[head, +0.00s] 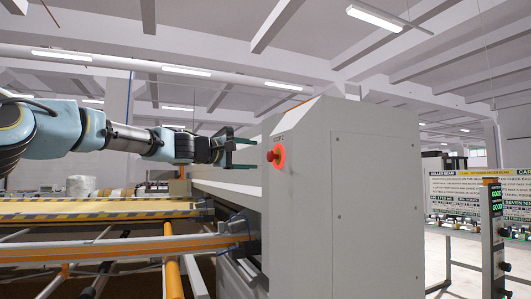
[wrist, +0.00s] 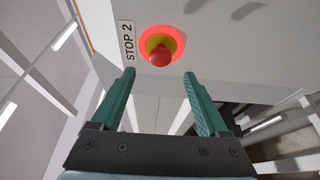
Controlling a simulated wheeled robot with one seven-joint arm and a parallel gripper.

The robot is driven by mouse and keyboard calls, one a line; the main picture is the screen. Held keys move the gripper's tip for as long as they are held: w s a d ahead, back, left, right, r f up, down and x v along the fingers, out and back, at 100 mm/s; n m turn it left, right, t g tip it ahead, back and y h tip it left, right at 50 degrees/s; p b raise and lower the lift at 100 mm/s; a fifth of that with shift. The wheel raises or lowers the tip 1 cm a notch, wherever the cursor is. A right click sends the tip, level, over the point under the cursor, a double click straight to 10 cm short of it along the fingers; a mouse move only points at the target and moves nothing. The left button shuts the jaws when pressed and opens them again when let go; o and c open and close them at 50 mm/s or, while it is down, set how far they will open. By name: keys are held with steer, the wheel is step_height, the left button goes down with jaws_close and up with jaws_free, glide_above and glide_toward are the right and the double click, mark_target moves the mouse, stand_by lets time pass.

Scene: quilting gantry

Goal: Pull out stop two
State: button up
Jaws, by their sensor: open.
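Stop two is a red mushroom button (head: 271,156) on a lit red-orange ring, on the narrow left face of a grey cabinet (head: 372,200). In the wrist view the red button (wrist: 160,57) sits on a yellow base inside the glowing ring, beside a label (wrist: 129,42) reading STOP 2. My gripper (head: 256,153) is level with the button in the head view, at its left. Its two green fingers (wrist: 158,82) are open and empty in the wrist view. They point toward the button, which shows between and beyond their tips, apart from them.
A yellow-topped frame with striped edges (head: 100,208) and orange rails (head: 120,248) lies below my arm. A long white beam (head: 225,188) runs behind the cabinet. A signboard (head: 475,190) and a post with green displays (head: 494,235) stand at the right.

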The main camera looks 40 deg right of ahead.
mark_target(268, 156)
steer(key=d+p, duration=0.1)
steer(key=d, duration=0.1)
steer(key=d+p, duration=0.2)
steer(key=d, duration=0.1)
steer(key=shift+d+r, duration=0.2)
steer(key=shift+d, duration=0.15)
steer(key=shift+d+f+p, duration=0.2)
steer(key=shift+d+p, duration=0.1)
steer(key=shift+d, duration=0.35)
jaws_close()
